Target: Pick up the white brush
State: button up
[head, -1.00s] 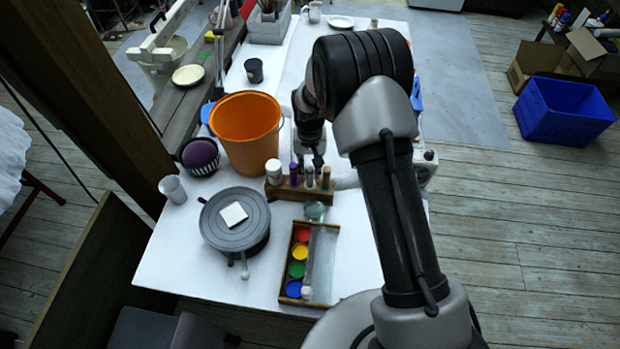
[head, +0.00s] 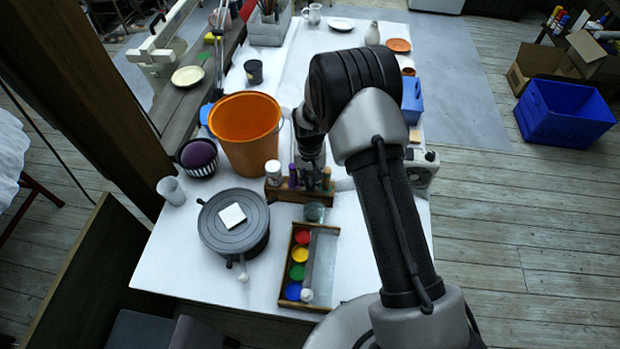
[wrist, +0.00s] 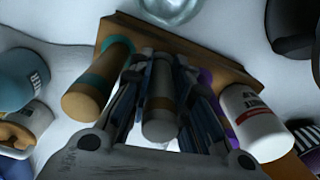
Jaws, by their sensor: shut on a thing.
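My gripper (head: 310,178) is down at the wooden rack (head: 285,196) on the white table. In the wrist view its two fingers (wrist: 160,110) are closed on either side of a greyish, shaded cylinder (wrist: 159,98), which I take for the white brush. It still stands at the rack (wrist: 205,50). A tan and teal cylinder (wrist: 98,82) stands close on one side, and a white labelled jar (wrist: 252,122) and a purple item (wrist: 206,78) on the other. In the head view my gripper partly hides the brush.
An orange bucket (head: 245,150) stands close behind the rack at left. A glass jar (head: 315,212) and a paint box (head: 300,262) are in front. A grey lidded pot (head: 233,250) is at left. Clear table lies right of the paint box.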

jog(key=shift+r, duration=0.1)
notch_tip(320, 180, up, 20)
jog(key=p, duration=0.3)
jog(key=shift+p, duration=0.4)
